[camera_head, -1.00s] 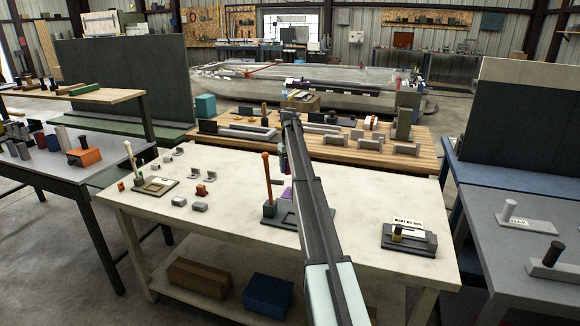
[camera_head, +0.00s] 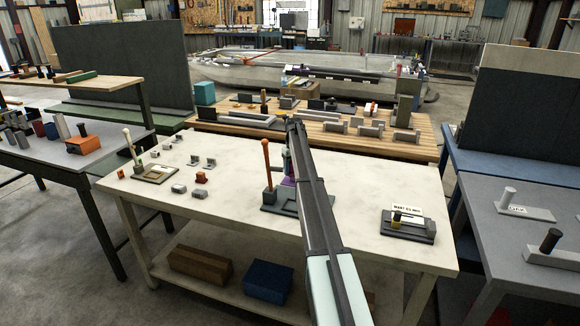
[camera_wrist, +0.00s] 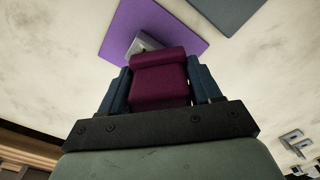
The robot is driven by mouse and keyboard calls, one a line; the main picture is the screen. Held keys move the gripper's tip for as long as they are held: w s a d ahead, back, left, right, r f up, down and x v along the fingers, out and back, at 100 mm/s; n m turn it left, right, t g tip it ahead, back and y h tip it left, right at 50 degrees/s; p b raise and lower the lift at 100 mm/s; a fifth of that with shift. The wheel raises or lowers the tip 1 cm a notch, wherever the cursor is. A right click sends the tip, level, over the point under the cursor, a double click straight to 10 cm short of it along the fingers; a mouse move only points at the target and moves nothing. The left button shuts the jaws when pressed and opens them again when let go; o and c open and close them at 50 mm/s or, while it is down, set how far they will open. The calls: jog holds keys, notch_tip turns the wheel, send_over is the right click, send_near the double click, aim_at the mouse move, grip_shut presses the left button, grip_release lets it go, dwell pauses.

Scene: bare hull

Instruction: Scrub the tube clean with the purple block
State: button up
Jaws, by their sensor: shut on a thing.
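My gripper (camera_wrist: 160,90) is shut on a dark purple-magenta block (camera_wrist: 159,78), held between its two blue fingers. A pale grey piece, perhaps the tube (camera_wrist: 139,43), shows just past the block's end, over a flat purple mat (camera_wrist: 160,25). The block hides most of this piece, so I cannot tell whether they touch. In the head view my gripper (camera_head: 286,168) points down over the pale table, beside the tall orange-brown stick, and is partly hidden by my arm. A bit of purple (camera_head: 288,182) shows below it.
The orange-brown stick (camera_head: 267,165) stands upright in a dark holder (camera_head: 269,196) left of my gripper. A dark stand with a small sign (camera_head: 408,229) is at the table's right. Several small grey pieces and a tray (camera_head: 157,174) lie at the left. Bare table lies between.

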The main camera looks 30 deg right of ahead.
jog(key=s+d, duration=0.3)
jog(key=shift+s+d, duration=0.2)
jog(key=w+a, duration=0.4)
jog(key=shift+w+a, duration=0.25)
jog(key=shift+w, duration=0.1)
jog(key=shift+w+a+r, duration=0.1)
jog(key=shift+a+r, duration=0.05)
jog(key=shift+r, duration=3.9)
